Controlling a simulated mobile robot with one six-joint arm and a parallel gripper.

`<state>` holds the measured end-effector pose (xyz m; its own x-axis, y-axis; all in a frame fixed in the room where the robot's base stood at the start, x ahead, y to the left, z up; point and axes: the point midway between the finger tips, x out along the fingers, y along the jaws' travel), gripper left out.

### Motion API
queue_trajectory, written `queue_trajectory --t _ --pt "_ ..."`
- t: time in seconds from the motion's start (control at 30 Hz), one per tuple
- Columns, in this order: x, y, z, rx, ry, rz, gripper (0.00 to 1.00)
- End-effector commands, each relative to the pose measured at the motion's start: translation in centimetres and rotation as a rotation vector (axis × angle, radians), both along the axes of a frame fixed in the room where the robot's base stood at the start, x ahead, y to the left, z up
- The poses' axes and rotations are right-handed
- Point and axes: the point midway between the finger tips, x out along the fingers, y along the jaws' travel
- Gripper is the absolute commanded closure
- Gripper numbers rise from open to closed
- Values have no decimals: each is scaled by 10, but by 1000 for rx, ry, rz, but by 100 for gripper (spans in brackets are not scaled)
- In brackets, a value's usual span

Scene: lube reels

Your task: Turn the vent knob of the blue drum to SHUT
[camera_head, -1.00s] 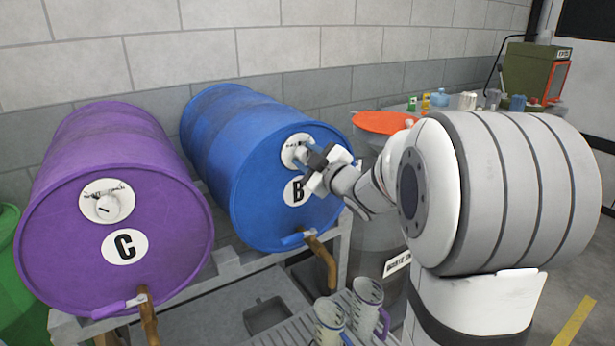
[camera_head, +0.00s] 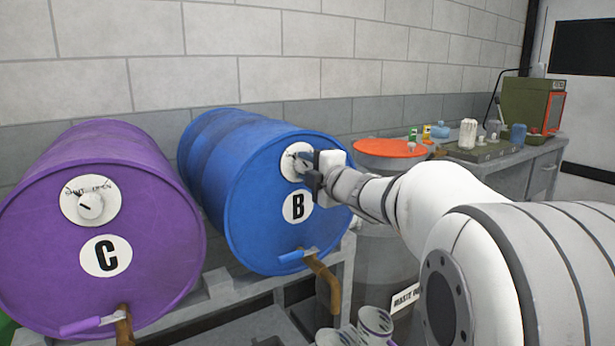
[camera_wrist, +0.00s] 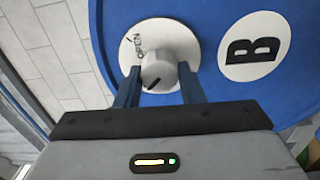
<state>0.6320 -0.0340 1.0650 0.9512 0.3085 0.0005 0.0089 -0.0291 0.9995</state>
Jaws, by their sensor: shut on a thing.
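The blue drum (camera_head: 235,190), marked B, lies on its side on a rack between the purple drum and my arm. Its vent knob (camera_wrist: 160,70) is a light grey knob on a round white dial (camera_head: 290,160). My gripper (camera_head: 308,172) is at the dial in the head view and covers much of the knob. In the wrist view, my gripper's two fingers (camera_wrist: 158,82) stand on either side of the knob, shut on it. The word OPEN shows on the dial, above and left of the knob. The knob's dark mark points down-left, away from OPEN. SHUT is not readable.
The purple drum (camera_head: 100,240), marked C, lies at left with its own vent dial. A blue tap handle (camera_head: 297,255) sits below the B label. Measuring jugs (camera_head: 375,322) stand below. An orange-topped drum (camera_head: 390,148) and a cluttered bench are at right.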

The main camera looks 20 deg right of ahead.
Motion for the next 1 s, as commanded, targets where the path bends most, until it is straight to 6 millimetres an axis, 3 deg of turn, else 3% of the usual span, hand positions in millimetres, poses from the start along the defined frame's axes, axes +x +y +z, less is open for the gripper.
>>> queue_trajectory --t 0.63,0.67,0.9,1.0 --pt "0 0 -1 -46 -14 1 88" --pt "0 0 -1 -46 -14 1 62" --pt "0 0 -1 -44 -13 1 43" --pt "0 0 -1 -44 -13 1 43"
